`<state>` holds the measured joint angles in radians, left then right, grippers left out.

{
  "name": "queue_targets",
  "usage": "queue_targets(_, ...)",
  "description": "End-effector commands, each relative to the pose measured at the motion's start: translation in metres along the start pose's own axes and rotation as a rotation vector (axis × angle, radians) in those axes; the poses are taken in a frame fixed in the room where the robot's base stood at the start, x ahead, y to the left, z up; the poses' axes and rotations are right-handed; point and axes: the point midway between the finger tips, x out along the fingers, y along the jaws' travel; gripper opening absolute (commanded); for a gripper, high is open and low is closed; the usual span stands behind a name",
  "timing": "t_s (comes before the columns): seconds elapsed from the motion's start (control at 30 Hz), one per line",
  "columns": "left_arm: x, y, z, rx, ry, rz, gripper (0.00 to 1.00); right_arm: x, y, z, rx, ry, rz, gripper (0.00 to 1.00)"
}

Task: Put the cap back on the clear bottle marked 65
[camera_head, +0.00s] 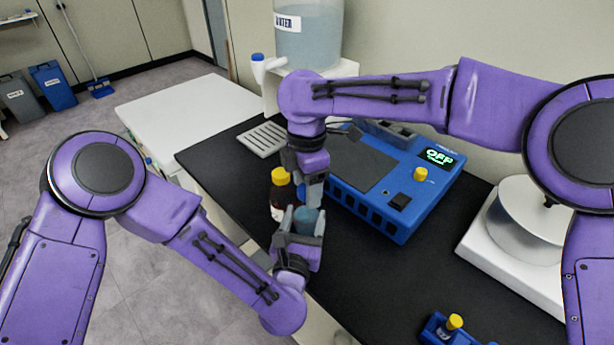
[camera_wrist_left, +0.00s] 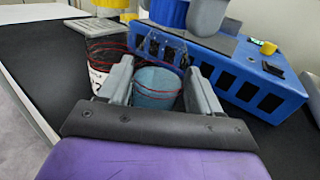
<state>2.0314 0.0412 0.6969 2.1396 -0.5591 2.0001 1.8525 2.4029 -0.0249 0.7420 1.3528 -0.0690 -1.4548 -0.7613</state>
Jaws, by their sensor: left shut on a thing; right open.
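My left gripper (camera_head: 303,222) is shut on a clear bottle with blue-teal liquid (camera_wrist_left: 157,88), holding its body between both fingers. The marking 65 is not readable. A blue cap (camera_wrist_left: 168,12) shows at the bottle's top in the left wrist view, cut off by the frame edge; I cannot tell whether it rests on the neck or is just above it. My right gripper (camera_head: 313,190) is open, reaching down from above at the bottle's top. One grey finger (camera_wrist_left: 208,16) shows beside the cap; the head view largely hides the cap.
A dark brown bottle with a yellow cap (camera_head: 280,192) stands close left of the held bottle. A blue device reading OFF (camera_head: 395,180) sits behind on the black bench. A white apparatus (camera_head: 515,235) stands right, and a small blue rack (camera_head: 440,335) in front. Bench between is clear.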

Motion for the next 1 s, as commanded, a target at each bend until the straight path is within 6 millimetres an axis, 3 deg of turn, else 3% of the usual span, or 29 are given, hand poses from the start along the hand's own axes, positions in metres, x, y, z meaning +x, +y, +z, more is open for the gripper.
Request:
queue_targets(0.17, 0.0, 0.0, 0.0001, 0.0, 0.0, 0.0, 0.0, -0.0001, 0.0, 0.0001, 0.0, 0.0, 0.0, 0.59)
queue_targets(0.33, 0.0, 0.0, 0.0, 0.0, 0.0, 0.0, 0.0, -0.0003, 0.0, 0.0, 0.001, 0.0, 0.0, 0.05)
queue_targets(0.57, 0.0, 0.0, 0.0, 0.0, 0.0, 0.0, 0.0, -0.0004, 0.0, 0.0, 0.012, -0.001, 0.0, 0.03)
queue_targets(0.67, 0.0, 0.0, 0.0, 0.0, 0.0, 0.0, 0.0, -0.0006, -0.0001, -0.0004, 0.165, -0.005, 0.001, 0.03)
queue_targets(0.87, 0.0, 0.0, -0.0001, 0.0, 0.0, 0.0, 0.0, 0.0001, 0.0, -0.0002, 0.696, -0.004, 0.002, 0.03)
queue_targets(1.0, 0.0, -0.0001, 0.0, 0.0, 0.0, 0.0, 0.0, 0.0002, -0.0001, -0.0003, 0.733, 0.001, -0.001, 0.03)
